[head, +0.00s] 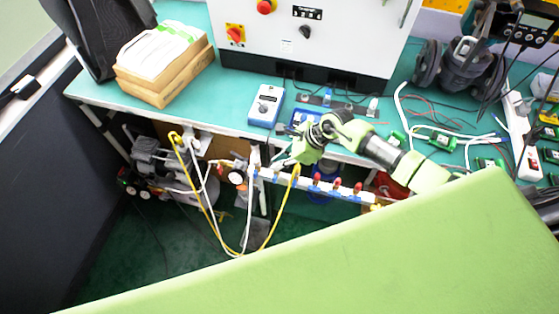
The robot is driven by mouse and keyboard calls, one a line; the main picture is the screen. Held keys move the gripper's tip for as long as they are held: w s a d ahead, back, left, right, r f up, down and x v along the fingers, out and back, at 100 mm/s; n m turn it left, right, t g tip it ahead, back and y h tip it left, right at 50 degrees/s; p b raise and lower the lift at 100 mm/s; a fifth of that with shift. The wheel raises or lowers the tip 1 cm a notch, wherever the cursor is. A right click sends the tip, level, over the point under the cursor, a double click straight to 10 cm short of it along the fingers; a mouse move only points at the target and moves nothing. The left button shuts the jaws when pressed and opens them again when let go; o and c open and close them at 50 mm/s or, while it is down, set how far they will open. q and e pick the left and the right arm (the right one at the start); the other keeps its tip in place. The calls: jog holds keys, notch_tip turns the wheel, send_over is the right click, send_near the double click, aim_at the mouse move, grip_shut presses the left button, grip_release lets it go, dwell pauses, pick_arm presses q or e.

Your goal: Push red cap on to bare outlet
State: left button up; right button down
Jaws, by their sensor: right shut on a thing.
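My right gripper (283,161) reaches in from the right, pointing down and left, just above the left part of a white manifold bar (345,192). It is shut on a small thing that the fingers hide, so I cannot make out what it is. Red caps (316,180) stand in a row on the bar's outlets, to the right of the gripper. Blue fittings (274,179) and the top of a yellow tube show at the bar's left part. I cannot tell which outlet is bare. My left gripper is not in view.
The bar sits in front of the green bench's front edge (165,115). Yellow (273,226) and white tubes hang below it. A pressure gauge (236,177) is at its left. A blue-and-white box (266,105) and a control cabinet (340,45) stand behind. Cables clutter the right side.

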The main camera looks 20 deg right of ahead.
jog(key=shift+f+b, duration=0.5)
jog(key=shift+f, duration=0.05)
jog(key=c, duration=2)
grip_release()
